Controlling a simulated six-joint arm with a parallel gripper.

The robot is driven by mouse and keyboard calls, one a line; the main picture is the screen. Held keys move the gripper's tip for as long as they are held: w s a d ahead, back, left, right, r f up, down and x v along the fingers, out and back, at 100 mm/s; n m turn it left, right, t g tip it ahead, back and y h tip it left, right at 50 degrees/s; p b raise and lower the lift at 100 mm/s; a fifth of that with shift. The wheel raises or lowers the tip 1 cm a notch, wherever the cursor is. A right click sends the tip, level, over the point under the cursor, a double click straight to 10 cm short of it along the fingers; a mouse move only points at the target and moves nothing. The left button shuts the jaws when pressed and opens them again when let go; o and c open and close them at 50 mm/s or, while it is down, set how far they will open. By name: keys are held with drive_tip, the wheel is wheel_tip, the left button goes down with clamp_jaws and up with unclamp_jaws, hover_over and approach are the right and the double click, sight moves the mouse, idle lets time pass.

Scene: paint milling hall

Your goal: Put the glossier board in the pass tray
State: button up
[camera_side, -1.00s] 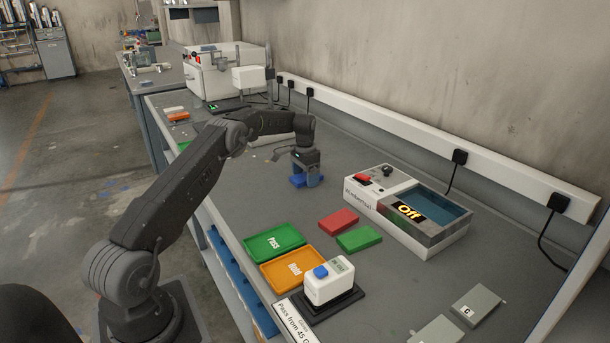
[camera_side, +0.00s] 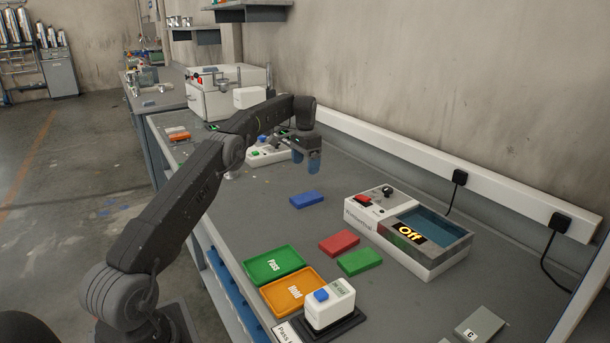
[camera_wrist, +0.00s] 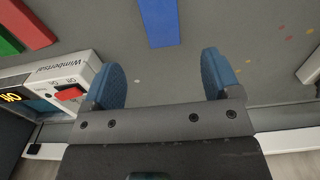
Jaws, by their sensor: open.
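Three flat boards lie on the grey bench: a blue one (camera_side: 307,200), a red one (camera_side: 339,243) and a green one (camera_side: 360,261). I cannot tell from these frames which is glossier. My gripper (camera_side: 308,160) is open and empty, raised above the bench and behind the blue board. In the wrist view its blue-padded fingers (camera_wrist: 163,75) are spread, with the blue board (camera_wrist: 159,22) beyond them at the top. The green pass tray (camera_side: 274,264) is empty, beside the empty orange hold tray (camera_side: 294,291).
A white meter with a blue button (camera_side: 331,303) stands on a black pad by the hold tray. A white bath unit (camera_side: 415,248) showing "Off" sits right of the boards. A grey panel marked C (camera_side: 480,326) lies front right. White machines stand at the back.

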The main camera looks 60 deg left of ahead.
drive_tip(key=s+d+r+t, duration=0.1)
drive_tip(key=d+r, duration=0.9)
drive_tip(key=r, duration=0.1)
drive_tip(key=s+d+r+t, duration=0.1)
drive_tip(key=s+d+r, duration=0.2)
drive_tip(key=s+d, duration=0.3)
drive_tip(key=s+d+r+t, duration=0.1)
drive_tip(key=s+d+r, duration=0.3)
drive_tip(key=d, duration=0.3)
drive_tip(key=s+d+f+t, duration=0.1)
drive_tip(key=s+d, duration=0.7)
drive_tip(key=s, duration=0.2)
drive_tip(key=shift+y, duration=0.3)
drive_tip(key=shift+o, duration=0.2)
drive_tip(key=s+d+f, duration=0.2)
drive_tip(key=s+f, duration=0.1)
drive_tip(key=s, duration=0.3)
drive_tip(key=s+d+f+t, duration=0.1)
drive_tip(key=s+d+f, duration=0.1)
drive_tip(key=s, duration=0.3)
drive_tip(key=shift+s+d+f+t, duration=0.3)
drive_tip(key=shift+s+d+f, duration=0.05)
drive_tip(key=shift+f, duration=0.45)
drive_tip(key=shift+o, duration=0.3)
drive_tip(key=shift+s+d+f, duration=0.1)
drive_tip(key=shift+s+f, duration=0.2)
